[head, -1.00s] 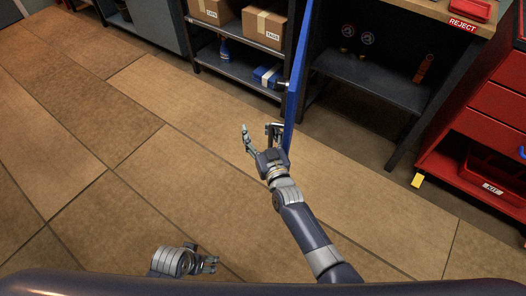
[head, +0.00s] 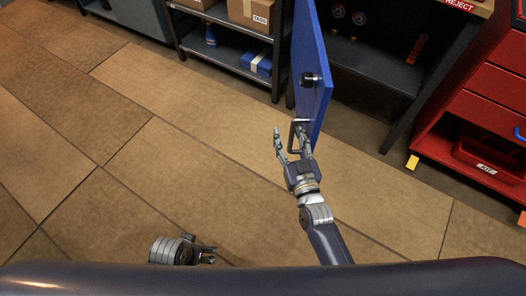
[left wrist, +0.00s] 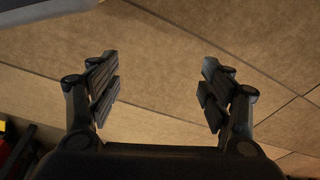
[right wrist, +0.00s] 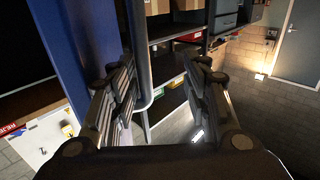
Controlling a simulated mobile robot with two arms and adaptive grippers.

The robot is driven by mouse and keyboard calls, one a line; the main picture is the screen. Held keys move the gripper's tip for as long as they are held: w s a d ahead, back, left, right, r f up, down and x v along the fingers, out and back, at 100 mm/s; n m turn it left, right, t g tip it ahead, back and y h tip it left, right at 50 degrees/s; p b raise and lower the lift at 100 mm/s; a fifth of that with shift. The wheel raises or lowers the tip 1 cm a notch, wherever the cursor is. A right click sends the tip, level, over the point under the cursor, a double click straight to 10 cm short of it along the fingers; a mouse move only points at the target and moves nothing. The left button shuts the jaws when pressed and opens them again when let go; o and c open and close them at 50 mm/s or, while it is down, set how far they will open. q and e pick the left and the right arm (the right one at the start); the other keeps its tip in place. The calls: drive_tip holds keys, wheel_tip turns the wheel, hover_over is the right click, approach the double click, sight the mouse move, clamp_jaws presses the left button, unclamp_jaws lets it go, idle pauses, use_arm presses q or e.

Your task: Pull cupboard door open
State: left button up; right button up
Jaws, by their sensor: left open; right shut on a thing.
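The blue cupboard door (head: 310,55) stands open, swung out from the dark cupboard in the head view. A grey handle (head: 293,135) sticks out from its near lower part. My right gripper (head: 291,146) is at the handle and is shut on it. In the right wrist view, the handle bar (right wrist: 141,45) runs between the fingers, close to the left finger, with the blue door (right wrist: 68,45) behind it. My left gripper (head: 208,250) is open and empty, low over the floor near my body. Its spread fingers also show in the left wrist view (left wrist: 160,85).
A dark shelf unit (head: 222,48) with a cardboard box (head: 250,14) and blue items stands left of the door. The cupboard's interior (head: 370,65) is dark. A red drawer cabinet (head: 490,95) stands at the right. The tiled floor (head: 150,160) is clear.

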use_arm(q)
drive_tip(key=s+a+f+p, duration=0.1)
drive_tip(key=s+f+p, duration=0.3)
drive_tip(key=s+f, duration=0.6)
drive_tip(key=shift+s+a+f+g, duration=0.15)
drive_tip(key=shift+a+f+g, duration=0.15)
drive_tip(key=shift+f, duration=0.55)
use_arm(e)
drive_tip(key=s+a+r, duration=0.1)
drive_tip(key=s, duration=0.6)
drive_tip(key=s+a, duration=0.2)
drive_tip(key=s, duration=0.5)
drive_tip(key=shift+s+a+r, duration=0.15)
drive_tip(key=shift+a+r, duration=0.15)
drive_tip(key=shift+r, duration=0.05)
use_arm(q)
drive_tip(key=shift+d+p, duration=0.25)
drive_tip(key=shift+p, duration=0.15)
use_arm(e)
drive_tip(key=shift+r, duration=0.1)
